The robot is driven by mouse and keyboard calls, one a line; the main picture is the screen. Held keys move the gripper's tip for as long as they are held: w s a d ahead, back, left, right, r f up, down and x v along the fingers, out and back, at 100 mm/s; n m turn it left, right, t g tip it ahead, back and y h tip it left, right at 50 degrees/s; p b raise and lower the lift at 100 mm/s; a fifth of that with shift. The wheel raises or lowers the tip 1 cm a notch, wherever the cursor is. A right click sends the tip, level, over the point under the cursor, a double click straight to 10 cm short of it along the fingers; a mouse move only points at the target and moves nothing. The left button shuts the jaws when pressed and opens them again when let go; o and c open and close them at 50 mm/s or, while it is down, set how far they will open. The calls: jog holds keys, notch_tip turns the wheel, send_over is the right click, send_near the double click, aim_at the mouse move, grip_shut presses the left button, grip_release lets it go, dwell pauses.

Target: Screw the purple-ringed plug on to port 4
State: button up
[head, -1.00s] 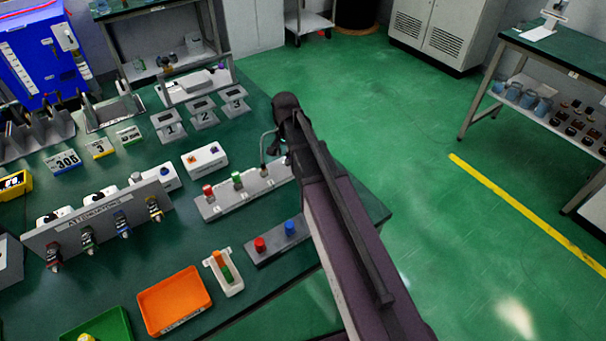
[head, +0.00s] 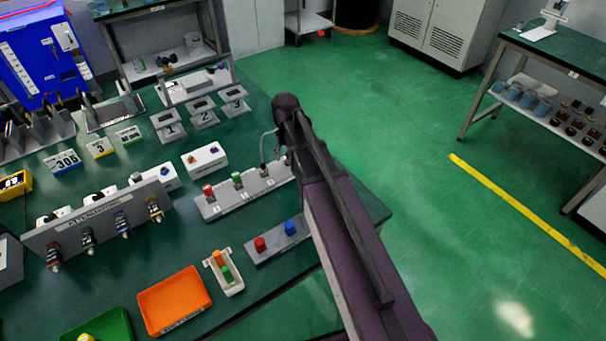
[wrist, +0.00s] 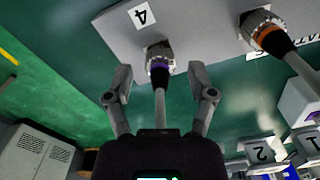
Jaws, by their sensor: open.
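In the wrist view the purple-ringed plug (wrist: 159,66) sits at the metal collar of port 4 (wrist: 158,48), on a grey panel (wrist: 195,25) marked with a white 4 label (wrist: 141,15). Its grey cable runs from the plug back toward my gripper's palm. My gripper (wrist: 160,80) is open, with one finger on each side of the plug and a visible gap on both sides. Whether the plug is fully seated or threaded cannot be seen. In the head view my arm hides the gripper and this plug.
An orange-ringed plug (wrist: 270,38) stands on the same panel, to the right of my gripper. In the head view, a grey strip (head: 222,208) with red and green caps and a white box (head: 204,158) lie left of my arm.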

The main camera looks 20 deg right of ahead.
jog(key=n, duration=0.5)
jog(key=shift+n, duration=0.3)
jog(key=n, duration=0.5)
jog(key=shift+n, duration=0.3)
jog(key=shift+r+p, duration=0.35)
jog(key=shift+r, duration=0.05)
notch_tip(320, 180, up, 13)
jog(key=p, duration=1.3)
jog(key=s+f+m+b, duration=0.3)
jog(key=s+m, duration=0.2)
jog(key=s, duration=0.3)
jog(key=s+f+m+b, duration=0.3)
jog(key=s+m, duration=0.3)
jog(key=s, duration=0.2)
jog(key=shift+d+f, duration=0.15)
jog(key=shift+f, duration=0.05)
jog(key=shift+c, duration=0.2)
